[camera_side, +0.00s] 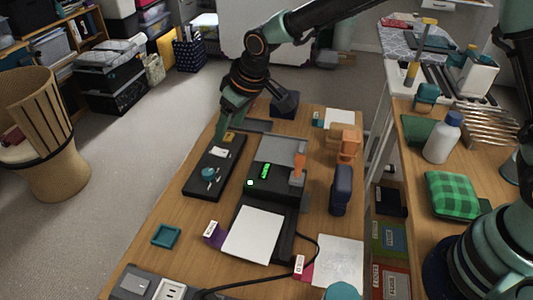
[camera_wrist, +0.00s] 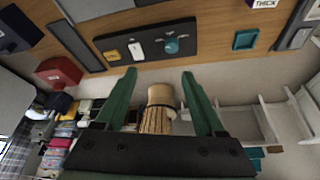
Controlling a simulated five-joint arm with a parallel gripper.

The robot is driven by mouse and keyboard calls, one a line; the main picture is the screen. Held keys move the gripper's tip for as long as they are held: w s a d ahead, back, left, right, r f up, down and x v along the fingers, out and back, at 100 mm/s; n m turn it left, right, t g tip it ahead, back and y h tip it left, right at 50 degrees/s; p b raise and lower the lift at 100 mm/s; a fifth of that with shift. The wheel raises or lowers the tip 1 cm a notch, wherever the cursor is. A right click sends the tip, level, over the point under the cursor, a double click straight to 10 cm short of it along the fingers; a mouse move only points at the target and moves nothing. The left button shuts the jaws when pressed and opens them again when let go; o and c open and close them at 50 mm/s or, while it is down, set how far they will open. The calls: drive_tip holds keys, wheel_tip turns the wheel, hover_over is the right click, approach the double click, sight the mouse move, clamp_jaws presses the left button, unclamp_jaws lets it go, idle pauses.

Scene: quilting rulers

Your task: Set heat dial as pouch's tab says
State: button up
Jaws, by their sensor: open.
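The teal dial (camera_side: 209,174) stands on a black panel (camera_side: 200,188), left of a black machine with a lit green display (camera_side: 264,170). In the wrist view the dial (camera_wrist: 171,44) lies beyond my fingertips; its setting is too small to read. A white pouch (camera_side: 252,235) lies at the machine's near end with a purple tab (camera_side: 213,235). The tab's label reads "THICK" at the top of the wrist view (camera_wrist: 264,3). My gripper (camera_side: 229,122) is above the panel's far end, apart from the dial. Its fingers (camera_wrist: 158,76) are spread and empty.
A white switch (camera_side: 219,152) and a yellow piece (camera_side: 229,137) share the panel. A second sheet (camera_side: 338,262) with a pink tab (camera_side: 302,268) lies at the near right. An orange object (camera_side: 345,142) and a dark blue one (camera_side: 341,190) stand right of the machine.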

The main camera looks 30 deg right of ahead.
sight(208, 172)
drive_tip(key=shift+n, duration=0.3)
drive_tip(key=a+x, duration=0.1)
drive_tip(key=x, duration=0.9)
drive_tip(key=s+a+x, duration=0.1)
drive_tip(key=x, duration=0.4)
drive_tip(key=shift+w+a+f, duration=0.1)
drive_tip(key=shift+a+f, duration=0.1)
drive_tip(key=shift+a, duration=0.1)
clamp_jaws()
